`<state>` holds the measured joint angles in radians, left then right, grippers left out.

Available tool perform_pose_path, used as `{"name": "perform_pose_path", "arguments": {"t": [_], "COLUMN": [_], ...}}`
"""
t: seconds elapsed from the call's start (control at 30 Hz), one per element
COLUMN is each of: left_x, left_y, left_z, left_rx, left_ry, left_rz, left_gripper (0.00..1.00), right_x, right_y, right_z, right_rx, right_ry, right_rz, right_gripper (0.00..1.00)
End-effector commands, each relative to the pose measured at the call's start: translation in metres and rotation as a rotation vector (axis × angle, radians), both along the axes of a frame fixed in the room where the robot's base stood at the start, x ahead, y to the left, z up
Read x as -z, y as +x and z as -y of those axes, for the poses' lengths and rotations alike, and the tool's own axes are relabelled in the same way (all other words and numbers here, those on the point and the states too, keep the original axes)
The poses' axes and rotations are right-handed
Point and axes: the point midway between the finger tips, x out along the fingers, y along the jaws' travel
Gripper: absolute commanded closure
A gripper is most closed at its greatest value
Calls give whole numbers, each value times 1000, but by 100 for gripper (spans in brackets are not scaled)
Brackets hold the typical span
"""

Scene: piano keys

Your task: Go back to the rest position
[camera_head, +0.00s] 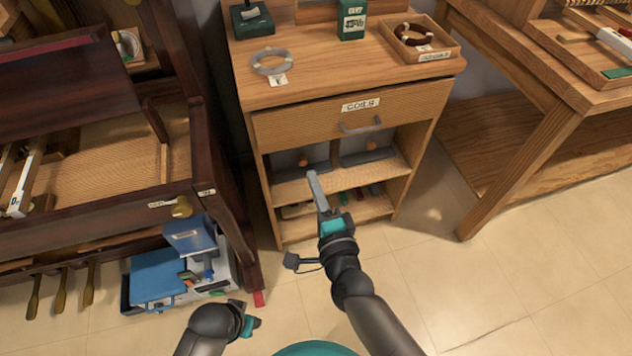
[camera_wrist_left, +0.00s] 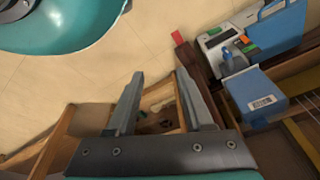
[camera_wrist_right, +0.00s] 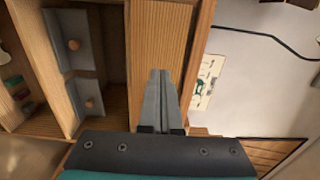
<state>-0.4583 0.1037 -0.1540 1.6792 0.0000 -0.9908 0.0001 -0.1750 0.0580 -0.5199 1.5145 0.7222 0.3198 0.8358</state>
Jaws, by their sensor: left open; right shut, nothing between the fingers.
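My right gripper (camera_head: 314,180) reaches out in front of the wooden cabinet, its fingers together and empty. In the right wrist view the closed fingers (camera_wrist_right: 158,75) point along a wooden panel of the cabinet (camera_wrist_right: 158,30). My left gripper (camera_head: 249,325) is low in the head view, left of my base, and its fingers are hard to see there. In the left wrist view its two fingers (camera_wrist_left: 162,85) are spread, with nothing held between them.
The cabinet has a closed drawer (camera_head: 310,121) labelled "COILS" and open shelves below. A coil ring (camera_head: 270,62) lies on top. A dark piano frame (camera_head: 206,150) stands left, with a blue toolbox (camera_head: 158,278) beside it. A wooden table (camera_head: 560,60) is right. Floor is clear front right.

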Motion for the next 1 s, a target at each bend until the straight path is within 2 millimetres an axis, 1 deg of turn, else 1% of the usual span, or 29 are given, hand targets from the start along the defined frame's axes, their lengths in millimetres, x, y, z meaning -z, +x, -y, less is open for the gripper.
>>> {"name": "perform_pose_path", "arguments": {"t": [0.1,0.33,0.4,0.47,0.57,0.63,0.67,0.7,0.77,0.8,0.87,0.9,0.97,1.0], "left_x": [3,4,5,8,18,28,32,38,46,51,58,62,66,69], "left_y": [-2,-3,-3,-5,-10,-17,-20,-24,-32,-37,-47,-53,-63,-69], "left_z": [0,0,0,-2,-6,-11,-14,-18,-24,-28,-34,-39,-46,-50], "left_rx": [0,0,1,2,2,4,4,5,6,7,7,8,8,8], "left_ry": [0,0,1,3,9,15,18,21,28,31,38,42,48,51], "left_rz": [-5,-6,-7,-9,-13,-16,-17,-19,-19,-20,-21,-23,-23,-23], "left_gripper": [48,48,48,48,48,48,48,48,48,48,48,48,48,48], "right_x": [-1,0,5,15,51,87,104,126,159,179,207,224,245,257], "right_y": [-6,-7,-8,-9,-18,-31,-39,-51,-72,-88,-115,-136,-169,-190], "right_z": [2,2,4,7,19,34,42,54,75,89,112,128,152,168], "right_rx": [0,0,-2,-8,-36,-75,-97,-132,-192,-238,-317,-376,-472,-536], "right_ry": [0,0,-22,-74,-247,-422,-504,-613,-770,-870,-1012,-1101,-1223,-1293], "right_rz": [1,0,-7,-24,-80,-138,-168,-209,-273,-316,-385,-431,-499,-541], "right_gripper": [100,100,100,100,100,100,100,100,100,100,100,100,100,100]}}
